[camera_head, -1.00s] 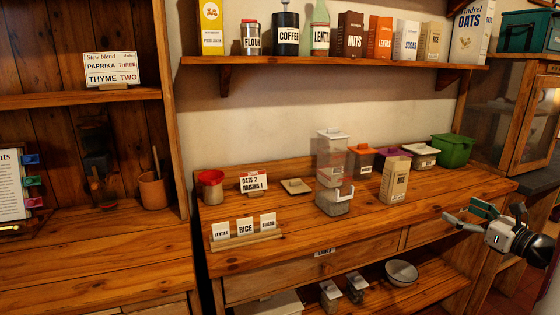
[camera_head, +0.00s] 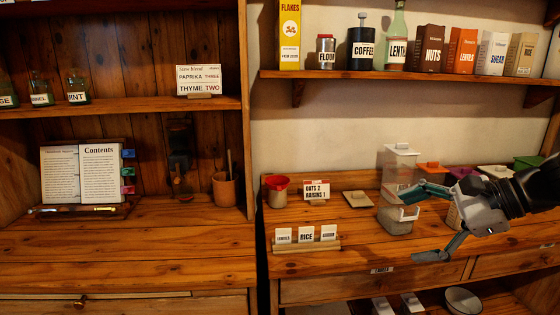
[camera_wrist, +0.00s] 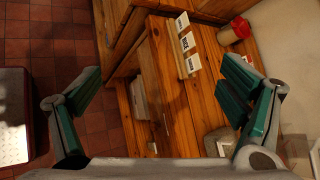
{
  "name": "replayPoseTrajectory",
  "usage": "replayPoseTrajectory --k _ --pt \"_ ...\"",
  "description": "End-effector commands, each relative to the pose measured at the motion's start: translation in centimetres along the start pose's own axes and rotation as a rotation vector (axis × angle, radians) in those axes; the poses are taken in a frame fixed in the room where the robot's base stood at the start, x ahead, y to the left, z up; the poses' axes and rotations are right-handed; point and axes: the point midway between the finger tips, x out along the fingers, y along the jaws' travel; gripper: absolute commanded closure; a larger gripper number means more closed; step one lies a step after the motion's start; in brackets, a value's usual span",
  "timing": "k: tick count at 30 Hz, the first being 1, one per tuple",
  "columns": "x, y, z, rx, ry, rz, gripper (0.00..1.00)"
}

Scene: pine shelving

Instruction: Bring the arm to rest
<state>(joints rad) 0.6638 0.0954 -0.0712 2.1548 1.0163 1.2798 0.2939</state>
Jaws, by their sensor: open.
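My gripper (camera_head: 420,222) is open and empty in the head view, its fingers spread wide and pointing left. It is at the right, in front of the counter's clear containers and above the counter's front part.
The pine counter (camera_head: 345,235) holds a card rack (camera_head: 306,245), a red-lidded jar (camera_head: 277,192) and clear containers (camera_head: 397,220) near my gripper. A shelf (camera_head: 400,76) with packets runs above. An open book (camera_head: 82,174) stands at left. Red floor tiles (camera_wrist: 60,40) show in the wrist view.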

Motion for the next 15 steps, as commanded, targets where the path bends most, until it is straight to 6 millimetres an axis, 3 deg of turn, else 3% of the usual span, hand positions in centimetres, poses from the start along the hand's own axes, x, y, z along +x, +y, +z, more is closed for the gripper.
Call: replayPoseTrajectory --k 1,6,10,15 --pt "0.2 1.5 2.9 -0.099 0.021 0.070 0.10" --pt "0.2 7.3 8.7 -0.441 0.107 0.297 0.10" --pt "-1.0 11.4 11.5 -0.718 0.176 0.447 0.10" --pt "-3.5 15.6 13.6 -1.092 0.274 0.610 0.10"
